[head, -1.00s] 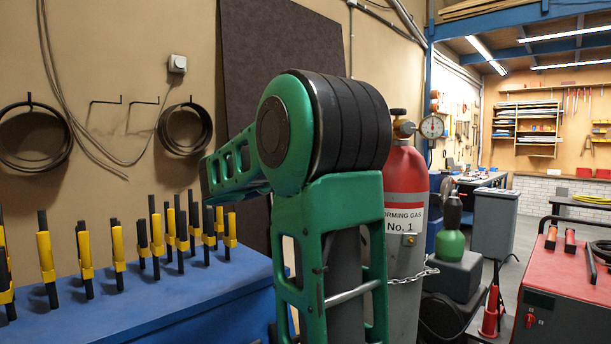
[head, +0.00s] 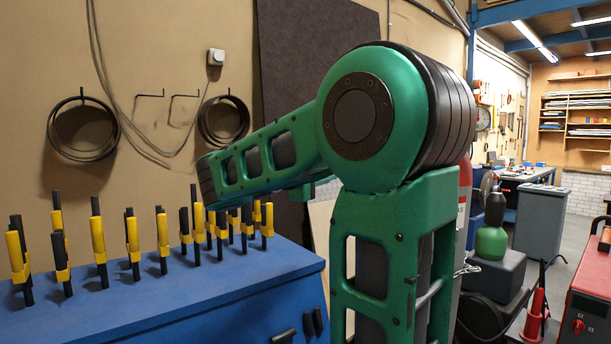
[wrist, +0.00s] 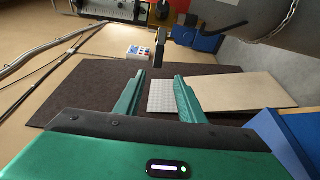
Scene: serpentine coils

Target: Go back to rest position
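My green arm stands in the middle of the head view, with its forearm reaching left and away toward the wall. My gripper is hidden in the head view. In the wrist view my gripper (wrist: 160,95) has its two green fingers apart with a gap between them. Nothing is held between the fingers. Beyond the fingers lie a dark brown panel (wrist: 80,92) and a small light grey patterned plate (wrist: 161,96).
A blue bench (head: 160,310) with several upright black rods in yellow holders (head: 98,233) stands at left. Coils (head: 84,128) hang on the wall. A red gas cylinder (head: 464,190) is behind my arm. A red cabinet (head: 590,300) stands at right.

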